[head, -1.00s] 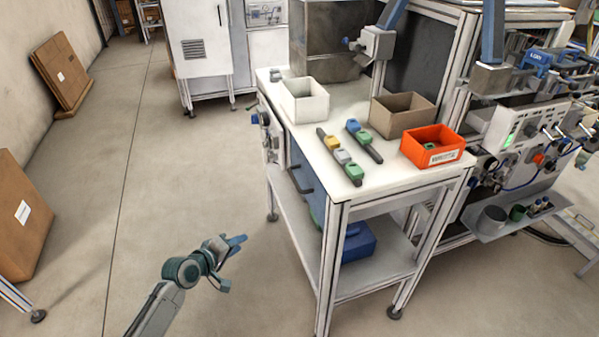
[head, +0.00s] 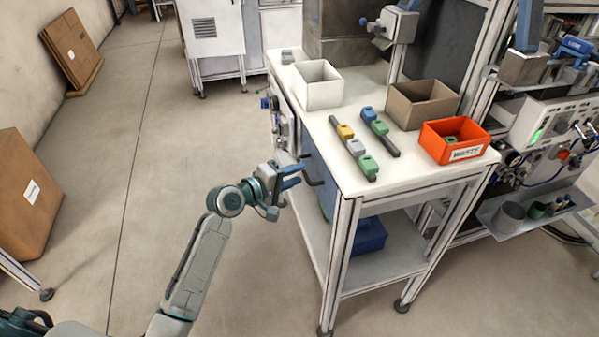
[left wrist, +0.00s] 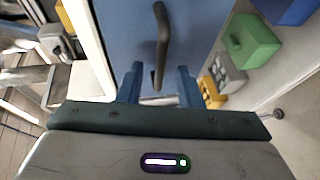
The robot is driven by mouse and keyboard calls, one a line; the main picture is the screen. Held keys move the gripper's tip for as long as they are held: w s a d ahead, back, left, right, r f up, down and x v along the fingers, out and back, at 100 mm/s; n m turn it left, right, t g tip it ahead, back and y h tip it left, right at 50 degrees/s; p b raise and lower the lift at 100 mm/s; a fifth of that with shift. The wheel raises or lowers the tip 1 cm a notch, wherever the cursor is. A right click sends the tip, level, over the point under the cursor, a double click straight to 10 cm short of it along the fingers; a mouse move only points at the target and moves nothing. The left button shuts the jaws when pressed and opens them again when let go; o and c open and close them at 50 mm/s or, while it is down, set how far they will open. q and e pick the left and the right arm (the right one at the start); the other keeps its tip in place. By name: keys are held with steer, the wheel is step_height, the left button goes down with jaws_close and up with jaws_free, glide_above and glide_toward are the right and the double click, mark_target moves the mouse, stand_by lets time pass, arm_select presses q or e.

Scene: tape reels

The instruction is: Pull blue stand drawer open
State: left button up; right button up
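The blue drawer front (head: 327,186) is on the left side of the white-topped stand, below its top, and looks shut. Its dark bar handle (head: 312,170) sticks out from it. My left gripper (head: 294,176) is just left of the handle, its blue fingers pointing at it. In the left wrist view the blue front (left wrist: 120,30) fills the upper middle, with the dark handle (left wrist: 162,35) running down it. There my left gripper (left wrist: 160,88) is open, with the handle's lower end appearing between the fingers. Contact cannot be told. My right gripper is not in view.
The stand's top (head: 400,172) carries a white box (head: 318,88), a brown box (head: 420,106), an orange waste bin (head: 455,142) and two strips with coloured blocks. A blue box (head: 368,236) sits on the lower shelf.

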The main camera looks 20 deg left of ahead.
arm_select(q)
steer(key=shift+x, duration=1.1)
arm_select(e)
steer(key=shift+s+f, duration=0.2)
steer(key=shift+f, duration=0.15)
arm_select(q)
steer(key=shift+a, duration=0.1)
jaws_close()
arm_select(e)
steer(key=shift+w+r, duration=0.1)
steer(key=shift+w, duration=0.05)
